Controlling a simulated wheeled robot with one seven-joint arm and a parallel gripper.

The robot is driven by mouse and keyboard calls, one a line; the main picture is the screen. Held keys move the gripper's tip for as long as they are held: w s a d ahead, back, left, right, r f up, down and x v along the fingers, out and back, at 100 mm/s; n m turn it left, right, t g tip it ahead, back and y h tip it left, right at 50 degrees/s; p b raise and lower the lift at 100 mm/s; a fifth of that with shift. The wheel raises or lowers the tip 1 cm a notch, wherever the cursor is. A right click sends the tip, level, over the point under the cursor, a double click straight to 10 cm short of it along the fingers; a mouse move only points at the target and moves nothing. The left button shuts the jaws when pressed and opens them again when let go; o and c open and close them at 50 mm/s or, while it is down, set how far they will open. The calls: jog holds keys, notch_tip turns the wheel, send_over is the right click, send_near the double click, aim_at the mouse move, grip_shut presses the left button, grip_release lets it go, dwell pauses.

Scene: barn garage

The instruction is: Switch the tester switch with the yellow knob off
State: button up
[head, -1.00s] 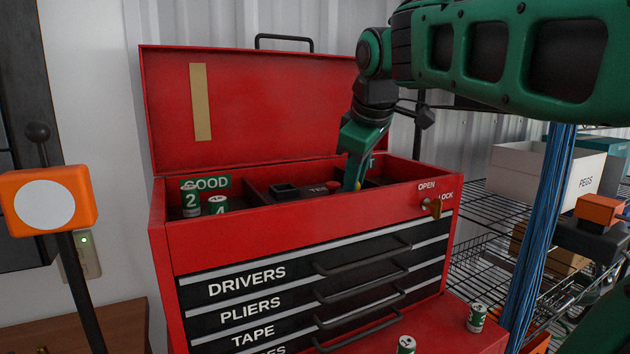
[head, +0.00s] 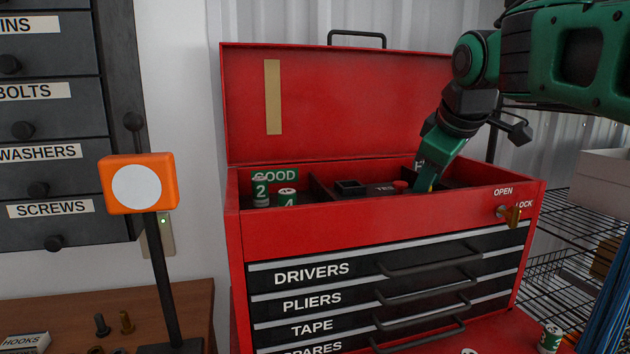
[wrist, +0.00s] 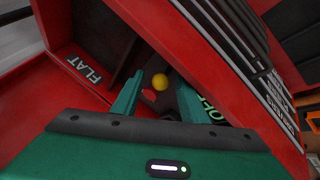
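The yellow knob (wrist: 160,81) shows in the wrist view between the two fingers of my gripper (wrist: 158,97). The fingers stand apart on either side of it; I cannot tell whether they touch it. A red button (wrist: 149,96) lies just beside the knob. In the head view my gripper (head: 429,185) reaches down into the top of the red toolbox, at the right end of the dark tester (head: 380,190), by its red button. Only a speck of yellow shows there, so the switch's position is hidden.
The red toolbox (head: 330,225) has its lid open behind the arm. Batteries (head: 287,197) stand in the GOOD compartment at left. A key (head: 511,214) sticks out of its front at right. An orange sign (head: 139,184) on a stand is at left; wire shelves (head: 565,245) are at right.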

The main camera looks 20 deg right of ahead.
jog(key=shift+w, duration=0.1)
jog(key=shift+w+g, duration=0.55)
jog(key=shift+g, duration=0.6)
jog(key=shift+w+g, duration=0.55)
jog(key=shift+g, duration=0.6)
jog(key=shift+w+g, duration=0.4)
jog(key=shift+g, duration=0.2)
